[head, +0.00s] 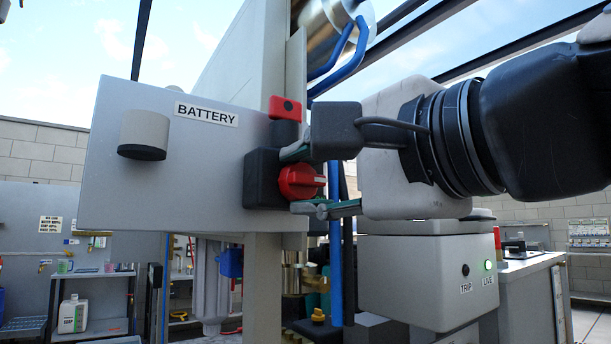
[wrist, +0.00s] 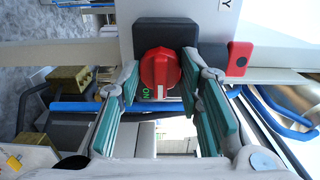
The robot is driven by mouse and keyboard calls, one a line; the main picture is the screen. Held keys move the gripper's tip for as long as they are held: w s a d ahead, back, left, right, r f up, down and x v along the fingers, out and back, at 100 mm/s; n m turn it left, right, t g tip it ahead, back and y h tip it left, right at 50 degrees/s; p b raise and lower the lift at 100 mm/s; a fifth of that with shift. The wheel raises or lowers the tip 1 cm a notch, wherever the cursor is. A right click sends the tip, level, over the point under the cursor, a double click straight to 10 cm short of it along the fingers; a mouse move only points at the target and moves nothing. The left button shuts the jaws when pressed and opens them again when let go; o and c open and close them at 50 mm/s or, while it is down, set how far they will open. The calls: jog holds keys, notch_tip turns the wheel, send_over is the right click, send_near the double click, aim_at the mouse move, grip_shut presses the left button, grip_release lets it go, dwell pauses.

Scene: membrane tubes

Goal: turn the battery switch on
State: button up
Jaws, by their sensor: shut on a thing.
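The battery switch is a red rotary knob (head: 298,181) on a black block (head: 262,180) at the right end of the grey box labelled BATTERY. My gripper (head: 296,180) reaches in from the right, with one finger above and one below the knob. In the wrist view my gripper (wrist: 161,68) has its teal-padded fingers on both sides of the red knob (wrist: 160,70), shut on it. The knob's white mark points down in that view. A green ON label (wrist: 146,93) shows just left of the mark.
A red block with a black dot (head: 285,108) sits just above the switch, close to my upper finger. A grey cylinder (head: 145,134) sticks out of the box's left part. Below my gripper stands a grey unit (head: 420,280) marked TRIP and LIVE, with a green light by LIVE.

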dwell(0.5)
jog(key=o, duration=1.2)
jog(key=v, duration=1.2)
